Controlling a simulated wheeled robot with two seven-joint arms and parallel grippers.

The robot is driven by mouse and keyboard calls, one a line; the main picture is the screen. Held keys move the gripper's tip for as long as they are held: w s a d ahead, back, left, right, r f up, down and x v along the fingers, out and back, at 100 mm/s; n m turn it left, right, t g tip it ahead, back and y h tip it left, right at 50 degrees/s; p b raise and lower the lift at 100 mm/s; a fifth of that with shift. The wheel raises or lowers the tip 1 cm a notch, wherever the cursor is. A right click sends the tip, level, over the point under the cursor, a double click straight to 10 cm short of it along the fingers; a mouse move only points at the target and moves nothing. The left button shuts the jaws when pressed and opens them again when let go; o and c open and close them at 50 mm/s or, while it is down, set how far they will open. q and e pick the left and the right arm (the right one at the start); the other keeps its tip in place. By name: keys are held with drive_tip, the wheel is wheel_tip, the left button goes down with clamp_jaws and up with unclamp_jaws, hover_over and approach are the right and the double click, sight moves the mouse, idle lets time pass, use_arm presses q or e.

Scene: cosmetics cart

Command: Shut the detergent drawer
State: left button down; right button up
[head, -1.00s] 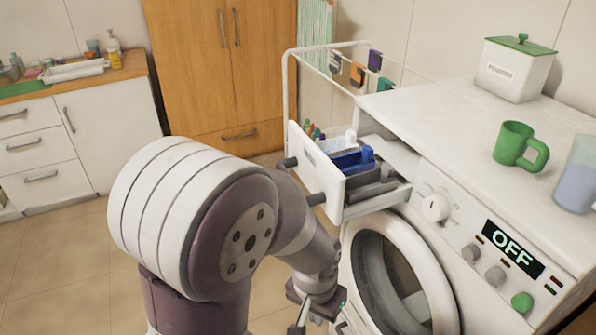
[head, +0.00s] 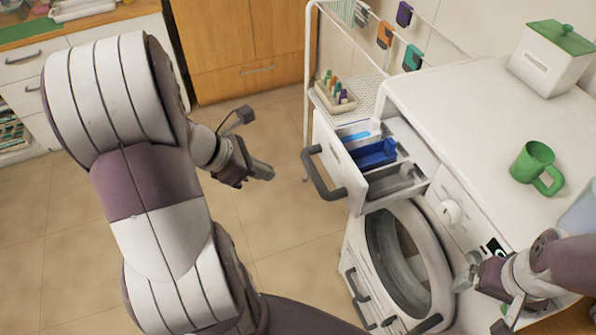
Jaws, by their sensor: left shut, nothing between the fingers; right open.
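The detergent drawer (head: 334,150) is pulled out of the upper left of the white washing machine. Its dark handle (head: 320,176) stands off the white front panel, which faces left. Inside the drawer are a blue compartment (head: 374,154), a grey one and a light blue item. My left gripper (head: 264,171) is shut and empty, left of the handle and apart from it, with clear space between. My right gripper (head: 468,274) is open and empty, beside the machine's control panel.
The round washer door (head: 388,256) is below the drawer. A white rack (head: 310,70) with a tray of small bottles stands behind the drawer. Open floor lies left of the drawer.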

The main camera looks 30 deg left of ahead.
use_arm(q)
drive_tip(key=w+d+f, duration=0.4)
drive_tip(key=w+f, duration=0.2)
drive_tip(key=w, duration=0.1)
drive_tip(key=shift+w+d+f+p, duration=0.2)
drive_tip(key=shift+p, duration=0.25)
use_arm(e)
drive_tip(key=shift+w+a+r, duration=0.45)
drive_tip(key=shift+w+a, duration=0.05)
drive_tip(key=shift+w, duration=0.05)
use_arm(q)
drive_tip(key=w+d, duration=0.8)
drive_tip(key=w, duration=0.1)
drive_tip(key=w+d, duration=0.4)
drive_tip(key=w, duration=0.1)
drive_tip(key=shift+w+d+b, duration=0.15)
drive_tip(key=shift+d+b, duration=0.1)
drive_tip(key=shift+b, duration=0.15)
use_arm(e)
drive_tip(key=shift+s+f, duration=0.2)
drive_tip(key=shift+f, duration=0.15)
